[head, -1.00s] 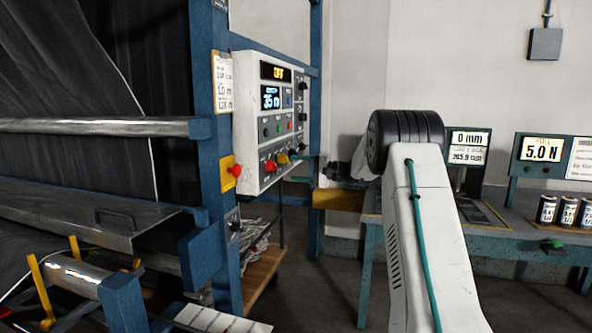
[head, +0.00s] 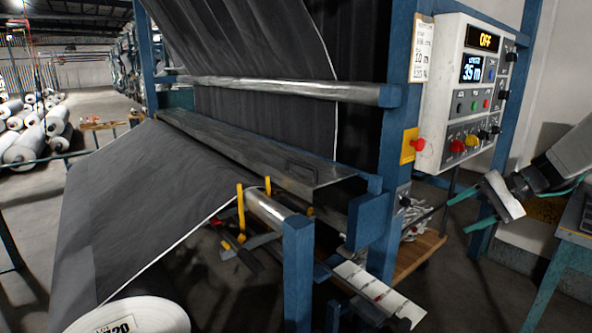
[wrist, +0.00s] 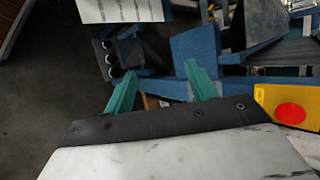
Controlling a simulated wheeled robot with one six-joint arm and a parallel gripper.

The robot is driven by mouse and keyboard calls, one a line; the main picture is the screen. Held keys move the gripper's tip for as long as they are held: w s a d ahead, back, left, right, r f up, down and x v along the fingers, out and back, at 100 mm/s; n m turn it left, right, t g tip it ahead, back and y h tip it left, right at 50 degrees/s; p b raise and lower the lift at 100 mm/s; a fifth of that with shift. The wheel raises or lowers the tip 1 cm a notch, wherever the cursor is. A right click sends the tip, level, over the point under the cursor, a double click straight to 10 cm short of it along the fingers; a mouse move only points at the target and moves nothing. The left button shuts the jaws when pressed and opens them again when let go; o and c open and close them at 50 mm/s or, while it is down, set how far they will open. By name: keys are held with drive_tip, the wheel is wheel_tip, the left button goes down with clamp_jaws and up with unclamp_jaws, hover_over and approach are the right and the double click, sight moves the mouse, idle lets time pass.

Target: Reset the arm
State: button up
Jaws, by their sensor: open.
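My gripper (head: 458,213) shows at the right of the head view, in front of the machine frame and below the control panel. Its two teal fingers are spread apart with nothing between them. In the wrist view the same gripper (wrist: 160,80) has its teal fingers apart and empty. My arm (head: 560,160) reaches in from the right edge of the head view; its upper part is out of the picture.
The control panel (head: 472,90) reads OFF. A red knob on a yellow plate (head: 409,147) is on the blue post, and a red button (wrist: 290,113) is near my gripper. Dark fabric (head: 150,200) runs to a roll (head: 135,318).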

drive_tip(key=s+a+n+h, duration=0.3)
drive_tip(key=s+a, duration=0.1)
drive_tip(key=s, duration=0.7)
drive_tip(key=s+a+r+n+g+h, duration=0.1)
drive_tip(key=s+a, duration=0.4)
drive_tip(key=s, duration=0.7)
drive_tip(key=s+a+n+g+h, duration=0.1)
drive_tip(key=s+a+n+h, duration=0.3)
drive_tip(key=s, duration=0.7)
drive_tip(key=shift+s+a+r+n+h, duration=0.15)
drive_tip(key=shift+a+r+n+h, duration=0.2)
drive_tip(key=shift+a, duration=0.25)
drive_tip(key=c, duration=0.4)
drive_tip(key=shift+a, duration=0.15)
drive_tip(key=shift+c, duration=0.2)
